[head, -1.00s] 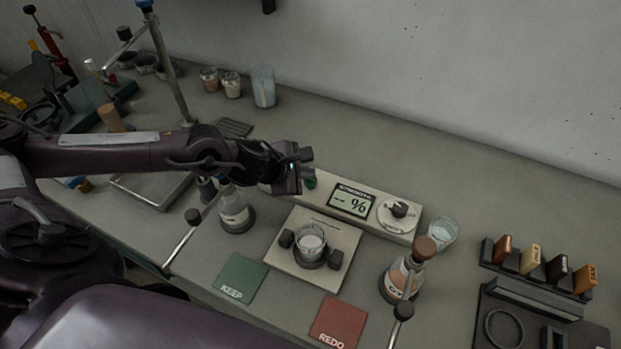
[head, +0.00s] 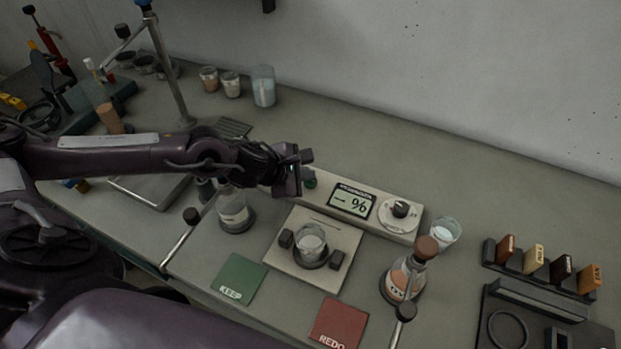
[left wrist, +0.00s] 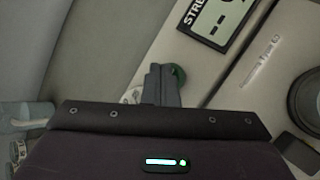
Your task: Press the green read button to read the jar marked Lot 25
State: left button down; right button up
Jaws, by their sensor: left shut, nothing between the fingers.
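The green read button (head: 310,182) sits at the left end of the beige meter (head: 378,216), whose display (head: 352,202) shows a dash and "%". My left gripper (head: 304,158) is shut and empty, close beside the button. In the left wrist view its closed fingertips (left wrist: 161,72) partly overlap the green button (left wrist: 179,75); I cannot tell if they touch it. A jar (head: 311,243) with pale contents stands in the holder on the square plate (head: 290,268) in front of the meter. No lot mark is readable on it. My right gripper is not in view.
A green KEEP mat (head: 240,279) and red REDO mat (head: 338,322) lie in front. A glass (head: 445,234) stands right of the meter. The back right bench is clear.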

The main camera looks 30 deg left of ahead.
aim_at(306, 183)
pick_arm(q)
jog(key=shift+f, duration=0.25)
jog(key=shift+r, duration=0.1)
dwell(0.3)
jog(key=shift+r+p, duration=0.4)
jog(key=shift+r, duration=0.6)
jog(key=shift+r+p, duration=1.5)
jog(key=shift+r, duration=1.1)
jog(key=shift+f, duration=0.1)
